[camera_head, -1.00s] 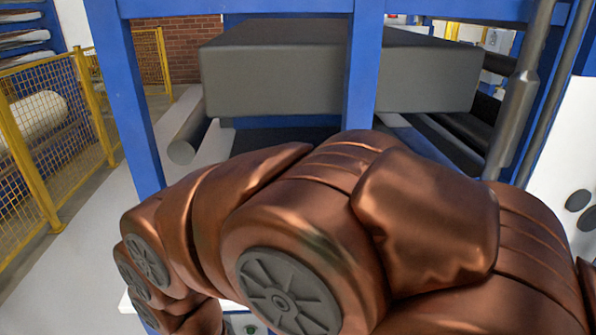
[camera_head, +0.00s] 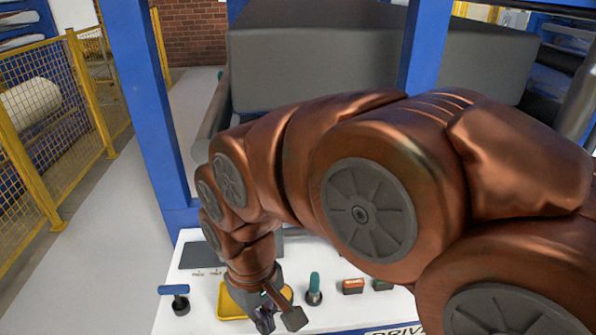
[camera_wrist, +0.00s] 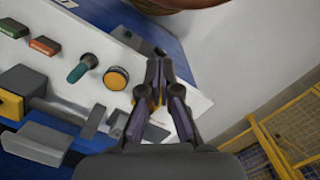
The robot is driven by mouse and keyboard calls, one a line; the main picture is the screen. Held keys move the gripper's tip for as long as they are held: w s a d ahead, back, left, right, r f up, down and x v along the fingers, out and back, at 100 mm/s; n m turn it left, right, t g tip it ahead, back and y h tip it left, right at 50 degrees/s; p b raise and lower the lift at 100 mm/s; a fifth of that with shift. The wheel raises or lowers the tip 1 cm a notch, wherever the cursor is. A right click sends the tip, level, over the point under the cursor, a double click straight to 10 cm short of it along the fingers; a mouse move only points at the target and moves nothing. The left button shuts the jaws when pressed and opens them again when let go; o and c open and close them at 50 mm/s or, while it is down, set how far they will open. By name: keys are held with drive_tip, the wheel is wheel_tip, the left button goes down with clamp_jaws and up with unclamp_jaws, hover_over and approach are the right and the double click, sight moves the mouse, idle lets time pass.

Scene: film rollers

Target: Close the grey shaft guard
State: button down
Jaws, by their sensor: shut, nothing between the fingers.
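A large grey box-shaped cover (camera_head: 310,60) spans the blue frame in the head view. The wrist view shows a smaller grey plate (camera_wrist: 36,142) beside a grey bar and a yellow block (camera_wrist: 10,104). I cannot tell which of these is the shaft guard, and its hinge is not clear. My gripper (camera_head: 279,319) hangs low over the white control panel, in front of and well below the large cover. In the wrist view my gripper (camera_wrist: 160,70) has its fingers together, empty, to the right of the grey plate and apart from it.
The white panel (camera_head: 340,316) carries a blue-handled lever (camera_head: 174,291), a teal knob (camera_head: 314,286) and an orange button (camera_head: 352,287). Blue posts (camera_head: 145,110) stand behind it. A yellow mesh fence (camera_head: 50,150) is at left, with clear floor between.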

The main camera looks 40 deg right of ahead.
drive_tip(key=w+d+r+m+t+b, duration=0.15)
drive_tip(key=w+d+r, duration=0.25)
drive_tip(key=w+d, duration=0.65)
drive_tip(key=w+d+r+m+t, duration=0.2)
drive_tip(key=w+d+r+m, duration=0.1)
drive_tip(key=w+d, duration=0.75)
drive_tip(key=w+d+m+h, duration=0.2)
drive_tip(key=d+m, duration=0.1)
drive_tip(key=d, duration=1.1)
drive_tip(key=p+x, duration=0.2)
drive_tip(key=x, duration=0.7)
drive_tip(key=shift+w+f, duration=0.2)
drive_tip(key=shift+w, duration=0.2)
drive_tip(key=shift+s+a+f+t+b, duration=0.15)
drive_tip(key=shift+t+b, duration=0.2)
drive_tip(key=shift+b, duration=0.2)
